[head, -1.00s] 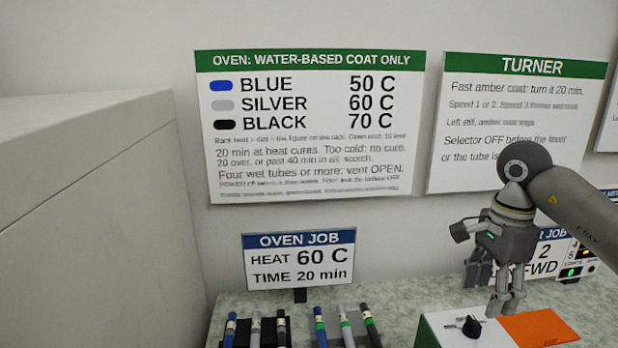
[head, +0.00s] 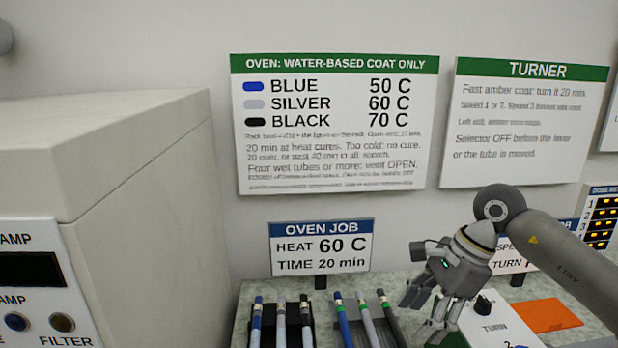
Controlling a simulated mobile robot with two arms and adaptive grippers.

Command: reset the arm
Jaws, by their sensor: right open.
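My right gripper (head: 428,312) hangs at the lower right of the head view, its arm coming in from the right edge. Its fingers are spread and empty, pointing down and a little left. It is above the counter, between the rod rack and the white box with the dark TURN knob (head: 483,305), and it covers part of that box. I cannot tell how high above them it is. My left gripper is not in view.
Several rods with blue, silver and black bodies lie in dark racks (head: 267,312) on the counter. An OVEN JOB card (head: 321,247) stands behind them. A large pale cabinet (head: 150,160) fills the left. An orange plate (head: 546,315) lies right of the knob.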

